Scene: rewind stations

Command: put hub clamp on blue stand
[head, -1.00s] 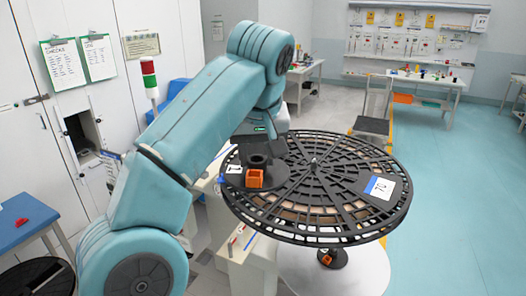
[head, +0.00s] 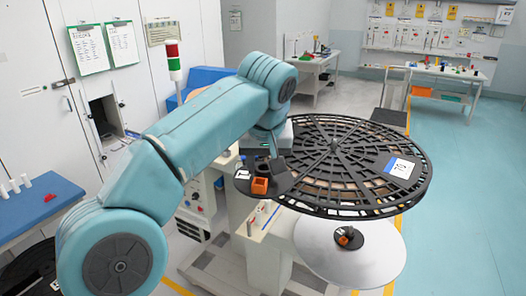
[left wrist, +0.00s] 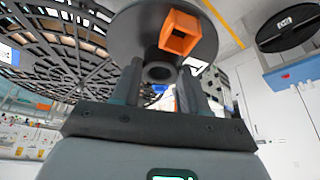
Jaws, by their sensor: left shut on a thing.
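The hub clamp is a dark round disc with an orange block and a hollow hub; it hangs at the left edge of the big black reel in the head view (head: 245,187). My left gripper (head: 268,158) is shut on it. In the left wrist view the fingers (left wrist: 160,92) hold the clamp's hub, and its disc (left wrist: 128,32) spreads above them. Whether the clamp touches the reel cannot be told. A blue-topped stand (head: 50,205), with white pegs and a red piece on it, is at the left edge of the head view, well away from the clamp. My right gripper does not show.
The black spoked reel (head: 330,150) lies flat beside the clamp. Under it is a pale disc (head: 340,268) with another dark-and-orange clamp (head: 348,238). A white machine with a signal tower (head: 174,62) stands behind my left arm. Open blue floor is at right.

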